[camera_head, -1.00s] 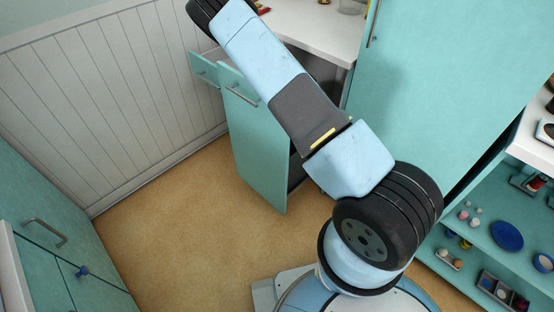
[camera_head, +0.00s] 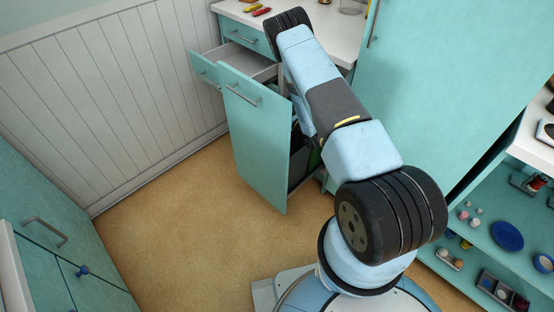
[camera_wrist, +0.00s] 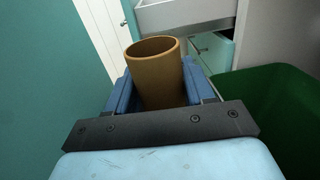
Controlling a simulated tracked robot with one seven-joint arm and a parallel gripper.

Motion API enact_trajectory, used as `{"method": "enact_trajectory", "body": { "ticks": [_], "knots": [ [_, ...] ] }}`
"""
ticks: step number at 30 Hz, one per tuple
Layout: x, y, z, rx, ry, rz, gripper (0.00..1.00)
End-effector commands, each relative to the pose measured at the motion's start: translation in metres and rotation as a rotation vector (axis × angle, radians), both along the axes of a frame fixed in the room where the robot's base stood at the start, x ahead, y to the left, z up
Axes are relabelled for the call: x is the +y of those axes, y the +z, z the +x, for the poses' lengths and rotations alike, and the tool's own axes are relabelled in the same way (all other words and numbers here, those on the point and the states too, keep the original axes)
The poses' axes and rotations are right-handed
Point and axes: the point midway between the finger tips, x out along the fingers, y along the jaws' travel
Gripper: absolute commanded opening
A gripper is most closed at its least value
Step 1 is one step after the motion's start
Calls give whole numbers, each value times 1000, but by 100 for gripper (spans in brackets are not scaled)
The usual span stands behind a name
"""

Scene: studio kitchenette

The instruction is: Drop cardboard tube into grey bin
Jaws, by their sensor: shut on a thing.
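The brown cardboard tube (camera_wrist: 157,82) stands roughly upright between the two blue fingers of my gripper (camera_wrist: 158,90) in the wrist view. My gripper is shut on it, and its open round top faces the camera. In the head view the forearm hangs down over the pulled-out bin cabinet (camera_head: 254,140), and the gripper and tube are hidden or too dark to make out. A green bin (camera_wrist: 285,110) is to the right of the gripper in the wrist view. I cannot clearly make out the grey bin; only a dark interior shows behind the cabinet front.
An open drawer (camera_head: 240,62) sits above the bin cabinet, beside the arm. The white counter (camera_head: 330,25) is above it. A tall teal cabinet (camera_head: 455,90) stands to the right. The floor (camera_head: 190,220) in front is clear.

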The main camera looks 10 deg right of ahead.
Motion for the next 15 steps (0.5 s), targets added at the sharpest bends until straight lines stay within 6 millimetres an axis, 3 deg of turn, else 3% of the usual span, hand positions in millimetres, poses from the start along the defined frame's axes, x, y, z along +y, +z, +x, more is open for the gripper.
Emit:
{"method": "enact_trajectory", "body": {
  "ticks": [15],
  "knots": [
    [0,-48,0,3,-1,1,25]
  ]
}}
